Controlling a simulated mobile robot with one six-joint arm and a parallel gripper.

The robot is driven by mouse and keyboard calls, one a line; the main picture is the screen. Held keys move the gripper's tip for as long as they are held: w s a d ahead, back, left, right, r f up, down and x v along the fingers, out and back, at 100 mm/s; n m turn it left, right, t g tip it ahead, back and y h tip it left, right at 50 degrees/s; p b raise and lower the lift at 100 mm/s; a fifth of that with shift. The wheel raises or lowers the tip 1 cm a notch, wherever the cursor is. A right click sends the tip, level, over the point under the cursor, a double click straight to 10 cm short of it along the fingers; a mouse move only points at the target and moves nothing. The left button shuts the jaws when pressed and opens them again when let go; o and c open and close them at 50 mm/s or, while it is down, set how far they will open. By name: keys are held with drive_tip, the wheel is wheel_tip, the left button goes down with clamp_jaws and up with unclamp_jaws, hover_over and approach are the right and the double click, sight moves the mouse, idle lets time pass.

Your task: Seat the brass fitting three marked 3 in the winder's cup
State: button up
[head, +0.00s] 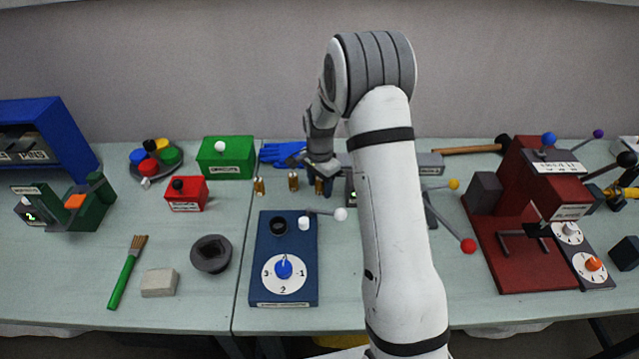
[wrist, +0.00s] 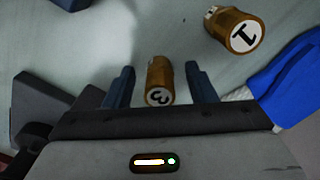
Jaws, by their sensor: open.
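The brass fitting marked 3 (wrist: 158,82) stands between the two open fingers of my gripper (wrist: 160,88) in the wrist view, with clear space to each finger. In the head view my gripper (head: 321,178) is down at the rightmost brass fitting (head: 319,187), which it partly covers. A second fitting marked 1 (wrist: 236,32) is at the upper right of the wrist view. The dark blue board (head: 258,254), which looks like the winder, has a round black cup (head: 279,225), a numbered dial (head: 284,272) with a blue pointer, and a white-knobbed lever (head: 327,213).
Two other brass fittings, one at the left (head: 259,187) and one in the middle (head: 293,181), stand left of my gripper. A blue glove (head: 283,154) lies behind them. A red box (head: 187,195) and a dark bowl (head: 211,254) sit left of the board. My arm hides the table to its right.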

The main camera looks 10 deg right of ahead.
drive_tip(key=shift+f, duration=0.25)
drive_tip(key=shift+c, duration=0.4)
clamp_jaws()
